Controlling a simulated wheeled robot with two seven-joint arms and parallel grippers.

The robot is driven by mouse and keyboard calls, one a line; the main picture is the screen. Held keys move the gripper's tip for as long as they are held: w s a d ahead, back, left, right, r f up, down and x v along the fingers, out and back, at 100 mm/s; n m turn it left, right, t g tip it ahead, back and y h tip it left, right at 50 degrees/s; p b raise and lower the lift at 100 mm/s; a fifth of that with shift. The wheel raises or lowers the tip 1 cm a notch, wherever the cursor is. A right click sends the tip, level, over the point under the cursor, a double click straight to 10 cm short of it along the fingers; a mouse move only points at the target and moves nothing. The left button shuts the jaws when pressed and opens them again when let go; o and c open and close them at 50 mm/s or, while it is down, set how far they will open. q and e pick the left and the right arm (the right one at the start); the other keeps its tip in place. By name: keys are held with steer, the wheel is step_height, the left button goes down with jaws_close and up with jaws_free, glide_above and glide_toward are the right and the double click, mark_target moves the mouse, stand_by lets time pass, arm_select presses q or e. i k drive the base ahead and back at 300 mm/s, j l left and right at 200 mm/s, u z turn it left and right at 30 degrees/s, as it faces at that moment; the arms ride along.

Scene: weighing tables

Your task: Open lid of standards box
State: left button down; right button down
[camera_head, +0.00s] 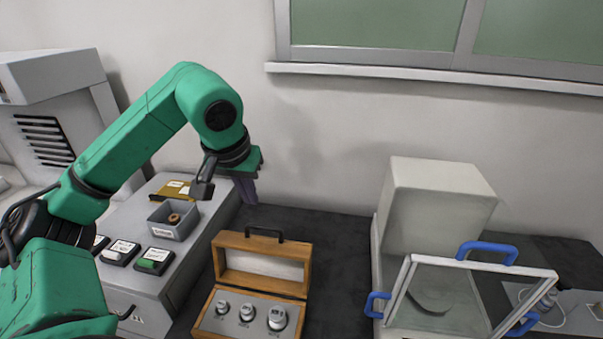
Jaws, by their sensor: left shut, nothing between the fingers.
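The wooden standards box (209,321) stands on the dark tabletop at the bottom centre. Its lid (234,240) is raised and stands up at the back, with a black handle (264,234) along its top edge. Several metal weights (247,312) sit in the pale insert inside. My right gripper is not in view.
A grey cabinet (140,280) at left carries a small grey bin (173,228) and labelled black holders (152,261). At right stands a white balance (436,205) with a glass panel (440,300) and blue handles (487,251). Dark tabletop (340,240) is clear between box and balance.

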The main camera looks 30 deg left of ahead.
mark_target(281, 266)
steer(key=k, duration=2)
